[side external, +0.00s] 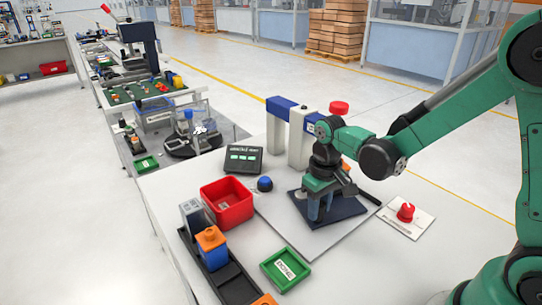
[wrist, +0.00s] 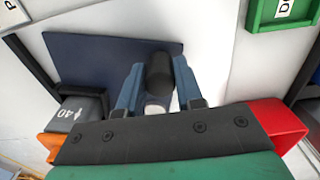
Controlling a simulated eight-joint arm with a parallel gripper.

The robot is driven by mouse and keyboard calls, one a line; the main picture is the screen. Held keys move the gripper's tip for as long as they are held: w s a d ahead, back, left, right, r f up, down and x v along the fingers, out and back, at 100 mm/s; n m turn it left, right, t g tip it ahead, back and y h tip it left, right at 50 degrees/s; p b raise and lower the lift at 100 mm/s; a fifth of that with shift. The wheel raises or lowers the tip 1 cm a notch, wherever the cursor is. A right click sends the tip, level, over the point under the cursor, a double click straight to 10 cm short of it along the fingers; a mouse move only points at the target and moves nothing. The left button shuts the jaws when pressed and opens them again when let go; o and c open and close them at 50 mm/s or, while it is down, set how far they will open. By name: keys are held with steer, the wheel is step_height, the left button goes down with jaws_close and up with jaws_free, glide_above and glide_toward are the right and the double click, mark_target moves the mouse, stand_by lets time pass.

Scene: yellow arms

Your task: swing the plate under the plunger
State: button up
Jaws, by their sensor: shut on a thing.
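The dark blue flat plate (side external: 345,208) lies on the pale base board in front of the press frame (side external: 298,136). It also shows in the wrist view (wrist: 80,50). My gripper (side external: 319,215) points down over the plate's left part. In the wrist view my gripper (wrist: 158,72) is shut on a dark round knob (wrist: 159,70) at the plate's edge. A red cap (side external: 339,107) tops the press, beside its blue beam. The plunger's lower end is hidden behind my arm, so I cannot tell how the plate lines up with it.
A blue dome button (side external: 265,184), a display box (side external: 243,159) and a red bin (side external: 226,204) stand left of the plate. A green tray (side external: 285,268) and a black rack (side external: 228,277) are nearer. A red knob (side external: 405,212) sits on a white card at right.

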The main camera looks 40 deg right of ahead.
steer(key=shift+d, duration=0.2)
steer(key=shift+s+d, duration=0.15)
steer(key=shift+d, duration=0.75)
steer(key=shift+o, duration=0.2)
steer(key=shift+d, duration=0.2)
steer(key=o, duration=0.6)
steer(key=shift+d, duration=0.1)
steer(key=shift+r, duration=3.75)
